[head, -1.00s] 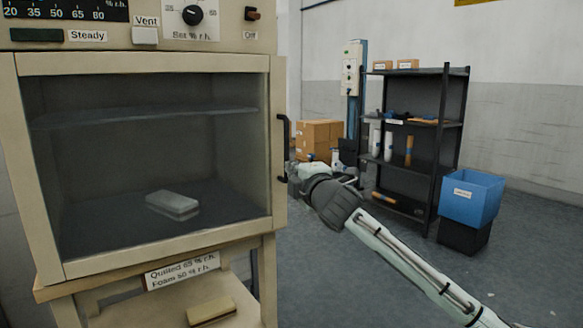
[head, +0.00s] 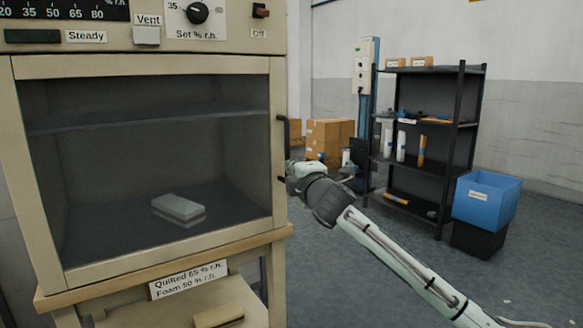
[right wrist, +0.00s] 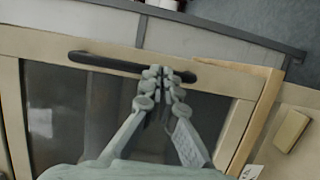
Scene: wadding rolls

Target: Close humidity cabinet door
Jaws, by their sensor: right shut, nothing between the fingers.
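The humidity cabinet (head: 150,40) fills the left of the head view. Its glass-fronted door (head: 140,66) sits flush or almost flush with the cabinet front; I cannot tell whether a small gap remains. The dark bar handle (head: 284,150) is upright on the door's right edge, and it also shows in the right wrist view (right wrist: 100,62). My right gripper (head: 291,178) is at the handle's lower part, with its tips partly hidden. In the right wrist view my right gripper (right wrist: 164,76) is shut and empty, its fingertips at the handle. My left gripper is out of view.
A grey block (head: 178,207) lies inside the cabinet behind the glass. A wooden ledge (head: 200,250) runs below the door. A black shelf rack (head: 462,130), cardboard boxes (head: 325,138) and a blue bin (head: 487,200) stand to the right. The floor between is clear.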

